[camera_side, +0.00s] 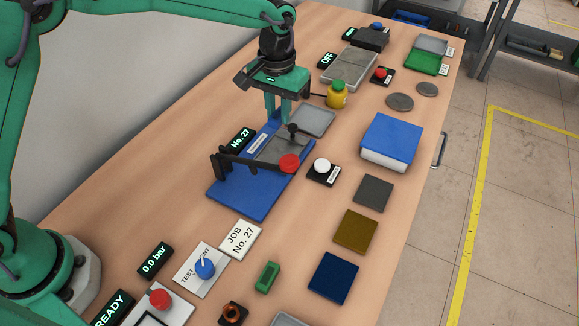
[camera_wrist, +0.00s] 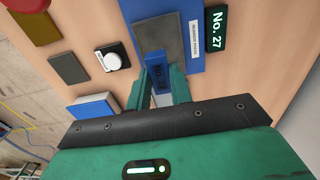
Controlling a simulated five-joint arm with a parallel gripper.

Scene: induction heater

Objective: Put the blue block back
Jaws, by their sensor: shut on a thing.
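My gripper (camera_side: 277,112) is shut on a small blue block, which shows clearly in the wrist view (camera_wrist: 157,72) between the fingers, with dark lettering on its face. The gripper points down over the far end of a blue fixture base (camera_side: 235,196). This base carries a grey plate, a dark bar and a red knob (camera_side: 289,163). In the side view the fingers and the blue base behind make the block hard to pick out. I cannot tell whether the block touches the base.
A dark blue square pad (camera_side: 333,277), an olive pad (camera_side: 355,231) and a grey pad (camera_side: 373,193) lie in a row at the right. A white button (camera_side: 322,166) is beside the fixture.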

